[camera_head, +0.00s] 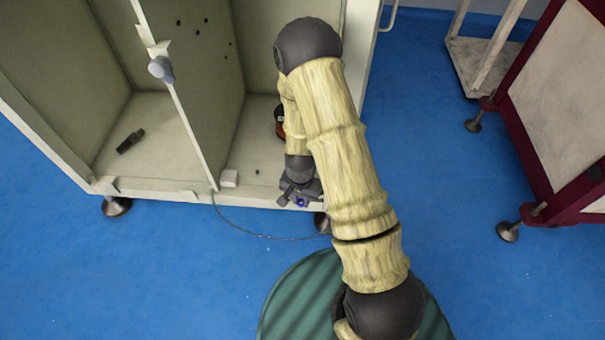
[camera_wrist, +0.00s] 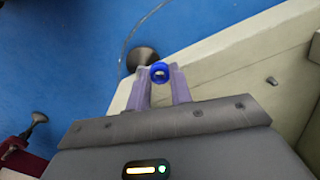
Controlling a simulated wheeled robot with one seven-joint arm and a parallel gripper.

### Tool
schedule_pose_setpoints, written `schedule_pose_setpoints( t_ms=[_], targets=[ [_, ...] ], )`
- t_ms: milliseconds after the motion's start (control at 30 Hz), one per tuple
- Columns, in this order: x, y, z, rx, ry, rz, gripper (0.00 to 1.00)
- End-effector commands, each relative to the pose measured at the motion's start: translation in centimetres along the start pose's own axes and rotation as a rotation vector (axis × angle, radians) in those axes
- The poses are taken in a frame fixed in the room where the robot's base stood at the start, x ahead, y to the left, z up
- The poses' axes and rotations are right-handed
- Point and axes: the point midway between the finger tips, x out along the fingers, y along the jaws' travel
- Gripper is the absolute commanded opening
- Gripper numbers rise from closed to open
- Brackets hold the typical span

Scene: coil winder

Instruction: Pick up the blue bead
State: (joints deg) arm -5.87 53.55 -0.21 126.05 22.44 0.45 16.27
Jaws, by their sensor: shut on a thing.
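The blue bead (camera_wrist: 159,72) is a small ring with a hole, held between the two fingertips of my gripper (camera_wrist: 160,77) in the wrist view. The gripper is shut on the bead. From these views I cannot tell how far the bead is from the cabinet floor.
The open cream cabinet (camera_head: 150,188) has a dividing panel. A dark object (camera_head: 131,141) lies in its left bay. A dark red cart (camera_head: 535,150) stands at right. Blue floor is clear in front.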

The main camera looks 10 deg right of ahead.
Motion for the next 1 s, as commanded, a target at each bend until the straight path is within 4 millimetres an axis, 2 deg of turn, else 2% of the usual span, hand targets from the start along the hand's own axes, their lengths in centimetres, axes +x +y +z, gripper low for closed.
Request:
schedule_pose_setpoints(
  t_ms=[33, 100, 300, 1000],
  targets=[
    [-0.3, 0.5, 1.3, 0.001, -0.007, 0.003, 0.01],
    [-0.3, 0.8, 2.6, 0.000, -0.004, 0.002, 0.01],
    [0.0, 1.3, 4.8, 0.000, -0.001, 0.001, 0.01],
    [-0.2, 1.3, 4.9, -0.010, 0.001, -0.001, 0.01]
  ],
)
